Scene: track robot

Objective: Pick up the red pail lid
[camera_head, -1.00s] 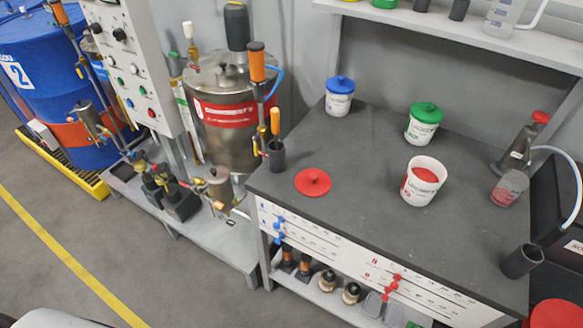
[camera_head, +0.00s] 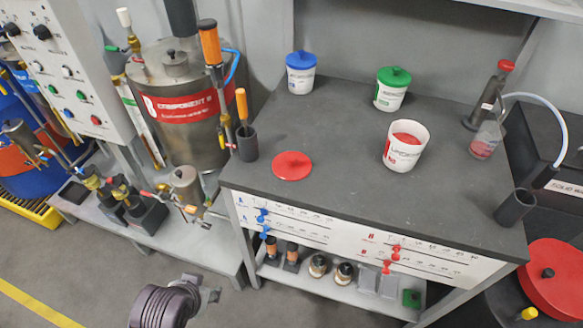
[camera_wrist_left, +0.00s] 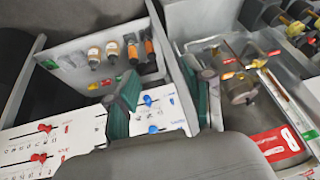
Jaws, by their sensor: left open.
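The red pail lid (camera_head: 292,165) lies flat on the grey tabletop near its front left corner, with a small knob on top. The white pail with red contents (camera_head: 405,146) stands uncovered to its right. My left gripper (camera_wrist_left: 166,85) shows its two green-padded fingers apart, with nothing between them. Part of my left arm (camera_head: 165,305) shows at the bottom of the head view, in front of the bench and well short of the lid. The lid does not show in the left wrist view. My right gripper is in neither view.
Pails with blue (camera_head: 300,73) and green (camera_head: 390,90) lids stand at the back of the table (camera_head: 340,200). A dark cup with an orange-handled tool (camera_head: 246,142) stands left of the red lid. A steel tank (camera_head: 180,110) is further left. The table around the lid is otherwise clear.

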